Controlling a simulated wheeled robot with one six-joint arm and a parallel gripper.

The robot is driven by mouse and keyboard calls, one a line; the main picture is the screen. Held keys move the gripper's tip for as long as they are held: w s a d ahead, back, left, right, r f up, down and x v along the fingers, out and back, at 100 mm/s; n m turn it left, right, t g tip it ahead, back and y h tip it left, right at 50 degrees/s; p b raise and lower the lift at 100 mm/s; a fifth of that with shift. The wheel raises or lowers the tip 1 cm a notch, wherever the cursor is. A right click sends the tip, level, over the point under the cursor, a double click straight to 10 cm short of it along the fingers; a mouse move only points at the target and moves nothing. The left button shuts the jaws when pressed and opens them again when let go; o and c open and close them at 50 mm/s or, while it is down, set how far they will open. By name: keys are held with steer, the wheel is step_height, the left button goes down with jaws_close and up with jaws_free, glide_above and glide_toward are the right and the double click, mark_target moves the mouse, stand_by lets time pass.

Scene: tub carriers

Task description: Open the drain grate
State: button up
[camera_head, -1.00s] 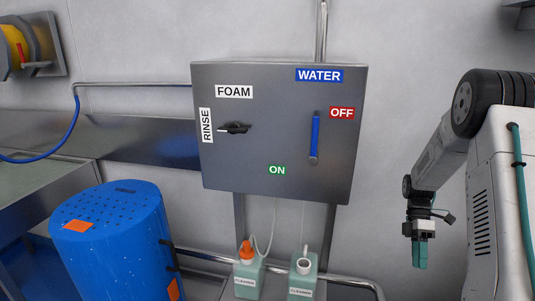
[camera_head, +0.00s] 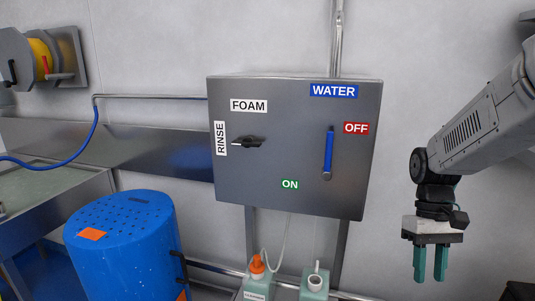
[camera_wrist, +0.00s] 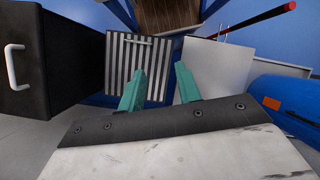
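A striped, slatted panel with a light frame, which looks like the drain grate (camera_wrist: 118,62), shows in the wrist view at upper centre-left. In the wrist view my gripper (camera_wrist: 160,76) is open and empty. Its left finger covers part of the slatted panel; the fingers appear apart from it.
A grey control box (camera_head: 270,190) with a blue lever hangs on the wall. A blue drum (camera_head: 120,255) stands left of it and cleaning bottles (camera_head: 314,285) below. In the wrist view a black box with a white handle (camera_wrist: 12,68) is at left, a white panel (camera_wrist: 217,65) at right.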

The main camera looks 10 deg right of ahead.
steer(key=s+a+r+t+h, duration=0.1)
steer(key=s+a+r+t, duration=0.5)
steer(key=s+a+r, duration=0.2)
steer(key=s+a, duration=0.2)
steer(key=s, duration=0.2)
steer(key=shift+a+r, duration=0.2)
steer(key=shift+r, duration=0.15)
steer(key=shift+s+d, duration=0.1)
